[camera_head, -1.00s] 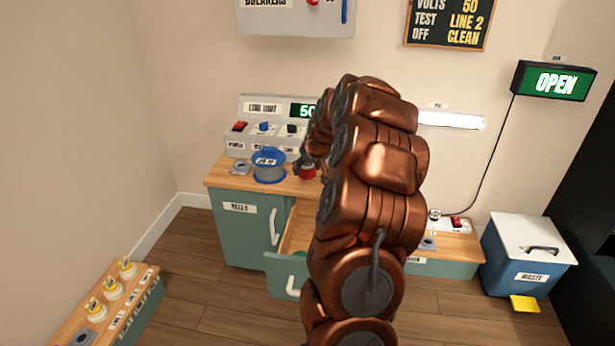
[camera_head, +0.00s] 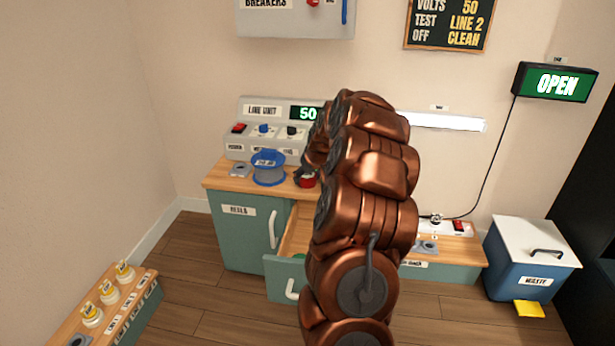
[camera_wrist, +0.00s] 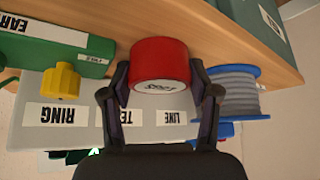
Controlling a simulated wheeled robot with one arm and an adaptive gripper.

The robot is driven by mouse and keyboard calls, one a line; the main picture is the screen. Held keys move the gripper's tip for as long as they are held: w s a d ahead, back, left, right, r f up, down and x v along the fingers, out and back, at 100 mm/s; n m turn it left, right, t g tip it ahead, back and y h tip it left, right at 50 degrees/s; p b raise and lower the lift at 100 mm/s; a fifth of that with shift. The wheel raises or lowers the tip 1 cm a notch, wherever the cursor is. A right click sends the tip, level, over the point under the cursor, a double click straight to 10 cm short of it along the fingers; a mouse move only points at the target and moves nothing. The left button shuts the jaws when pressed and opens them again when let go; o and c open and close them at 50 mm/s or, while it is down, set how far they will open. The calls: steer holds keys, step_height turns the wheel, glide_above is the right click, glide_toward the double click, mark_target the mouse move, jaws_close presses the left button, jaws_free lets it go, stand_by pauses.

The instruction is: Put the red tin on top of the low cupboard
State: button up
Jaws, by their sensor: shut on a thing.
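The red tin (camera_wrist: 160,62) is between the two fingers of my gripper (camera_wrist: 160,78), which is shut on it in the wrist view. Its pale labelled end faces that camera. In the head view the tin (camera_head: 307,182) shows small at the right of the wooden top (camera_head: 222,178) of the teal cupboard (camera_head: 228,240) labelled REELS; my arm hides much around it. I cannot tell whether it touches the wood. A lower teal unit (camera_head: 452,275) with a wooden top stands to the right, partly behind my arm. I cannot tell which is the low cupboard.
A blue-flanged reel (camera_head: 268,168) stands left of the tin. The line unit (camera_head: 262,125) is behind. A drawer (camera_head: 285,275) is pulled out below. A blue waste bin (camera_head: 530,265) is at right, yellow-topped bottles (camera_head: 108,293) at lower left.

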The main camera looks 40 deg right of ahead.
steer(key=o, duration=0.9)
steer(key=p+v, duration=0.3)
steer(key=v, duration=0.8)
steer(key=s+a+n+g+y, duration=0.2)
steer(key=s+a, duration=0.1)
steer(key=a, duration=1.1)
steer(key=s+a+n+g+y, duration=0.1)
steer(key=s+a+g, duration=0.15)
steer(key=a, duration=1.05)
steer(key=s+a+g, duration=0.1)
steer(key=s+a, duration=0.4)
steer(key=s, duration=0.4)
steer(key=s+a+f+n+g, duration=0.1)
steer(key=s+a+g, duration=0.1)
steer(key=s+a, duration=0.3)
steer(key=s+a+f+g, duration=0.1)
steer(key=s+a, duration=0.4)
steer(key=s, duration=0.8)
steer(key=shift+s+f+g, duration=0.2)
steer(key=shift+s+g, duration=0.1)
steer(key=shift+g, duration=0.35)
